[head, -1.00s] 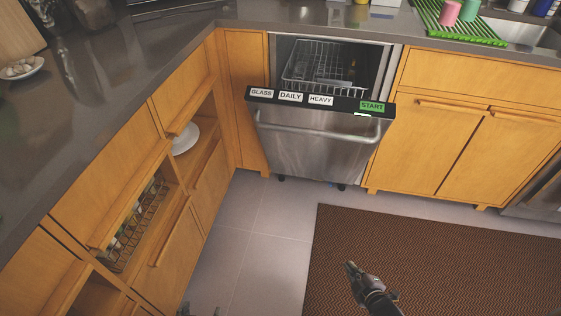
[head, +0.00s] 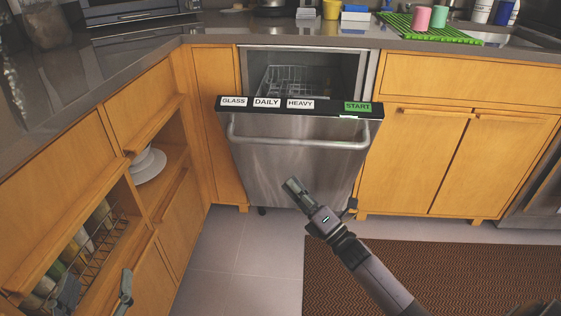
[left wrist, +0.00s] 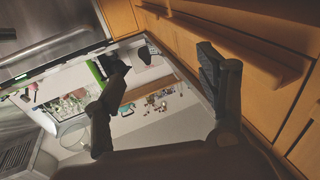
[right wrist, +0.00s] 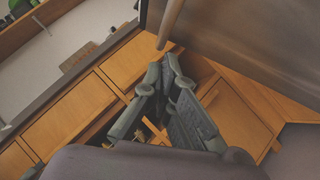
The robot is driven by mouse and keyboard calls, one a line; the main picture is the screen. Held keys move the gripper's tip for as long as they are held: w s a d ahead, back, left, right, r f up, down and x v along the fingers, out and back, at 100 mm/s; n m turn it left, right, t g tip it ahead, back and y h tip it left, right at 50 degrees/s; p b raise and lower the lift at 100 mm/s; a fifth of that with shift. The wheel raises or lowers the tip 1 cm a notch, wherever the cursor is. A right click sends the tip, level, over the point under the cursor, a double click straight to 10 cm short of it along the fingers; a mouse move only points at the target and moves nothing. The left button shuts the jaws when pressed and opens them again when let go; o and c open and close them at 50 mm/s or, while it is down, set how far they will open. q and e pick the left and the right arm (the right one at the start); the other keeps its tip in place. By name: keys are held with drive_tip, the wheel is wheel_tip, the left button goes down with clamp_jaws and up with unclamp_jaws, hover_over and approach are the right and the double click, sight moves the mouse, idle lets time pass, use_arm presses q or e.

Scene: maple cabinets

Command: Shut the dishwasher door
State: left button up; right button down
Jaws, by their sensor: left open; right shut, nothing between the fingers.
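The dishwasher door (head: 290,165) is partly open, its top edge tilted out from the cabinet front. A bar handle (head: 298,143) runs across it below the black strip (head: 325,107) with the labels and green START. The rack (head: 290,80) shows inside behind it. My right gripper (head: 289,184) is shut and empty, in front of the door's lower middle; contact cannot be told. The right wrist view shows its closed fingers (right wrist: 166,62) near the steel panel (right wrist: 245,40). My left gripper (head: 97,285) is open and empty at the lower left, by the cabinets. Its spread fingers show in the left wrist view (left wrist: 165,62).
Wooden cabinets (head: 420,150) flank the dishwasher. An open shelf (head: 165,180) with white plates and a wire basket (head: 100,245) are at the left. A brown mat (head: 400,280) lies on the floor. Cups and a green rack (head: 455,35) stand on the counter.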

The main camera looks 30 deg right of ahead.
sight(269, 143)
use_arm(q)
wheel_tip(269, 143, up, 6)
drive_tip(key=s+t+h+b, duration=0.1)
drive_tip(key=t, duration=0.3)
drive_tip(key=shift+s+d+r, duration=0.2)
drive_tip(key=shift+s+d, duration=0.05)
use_arm(e)
drive_tip(key=shift+w+d+r, duration=0.1)
drive_tip(key=shift+w+r, duration=0.6)
drive_tip(key=shift+w, duration=0.5)
drive_tip(key=shift+w+a+r, duration=0.1)
drive_tip(key=shift+w+r, duration=0.65)
drive_tip(key=shift+w, duration=0.45)
drive_tip(key=shift+w+d+r, duration=0.1)
drive_tip(key=shift+w+r, duration=0.6)
drive_tip(key=shift+w, duration=0.5)
